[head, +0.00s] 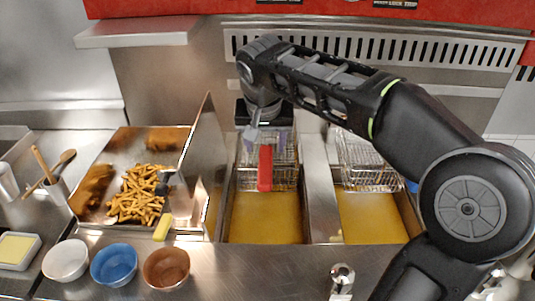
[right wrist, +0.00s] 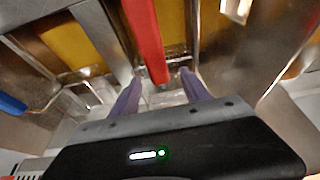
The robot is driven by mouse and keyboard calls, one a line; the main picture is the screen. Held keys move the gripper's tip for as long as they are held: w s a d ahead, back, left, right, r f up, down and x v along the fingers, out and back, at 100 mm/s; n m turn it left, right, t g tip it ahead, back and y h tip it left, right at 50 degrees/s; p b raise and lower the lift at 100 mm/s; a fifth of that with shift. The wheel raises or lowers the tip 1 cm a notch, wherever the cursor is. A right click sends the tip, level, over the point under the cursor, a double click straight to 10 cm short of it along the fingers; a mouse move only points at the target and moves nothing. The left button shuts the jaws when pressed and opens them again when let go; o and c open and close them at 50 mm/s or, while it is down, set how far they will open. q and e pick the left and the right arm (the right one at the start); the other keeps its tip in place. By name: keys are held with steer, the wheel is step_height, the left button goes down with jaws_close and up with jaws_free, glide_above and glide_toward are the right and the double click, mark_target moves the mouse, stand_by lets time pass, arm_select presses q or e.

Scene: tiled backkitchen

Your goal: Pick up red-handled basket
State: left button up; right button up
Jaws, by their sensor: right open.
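The red handle (head: 265,168) belongs to a wire basket (head: 285,150) hanging at the back of the left fryer vat. My right gripper (head: 265,137) is above the back of this basket, partly hidden by its own wrist. In the right wrist view its two purple fingers (right wrist: 161,78) are apart, and the red handle (right wrist: 145,38) runs between or just beyond their tips. I cannot tell whether they touch the handle. My left gripper is not in view.
A second wire basket (head: 368,160) hangs at the right vat. Yellow oil (head: 265,218) fills the vats. An upright steel divider (head: 203,140) stands left of the red handle, beside a tray of fries (head: 138,195). Several bowls, including a blue one (head: 114,265), line the front counter.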

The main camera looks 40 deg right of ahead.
mark_target(266, 149)
steer(key=shift+x, duration=1.35)
steer(key=shift+w+d+f+p, duration=0.25)
steer(key=shift+f+p, duration=0.25)
steer(key=shift+p, duration=0.15)
steer(key=p+x, duration=0.1)
steer(key=x, duration=0.3)
jaws_close()
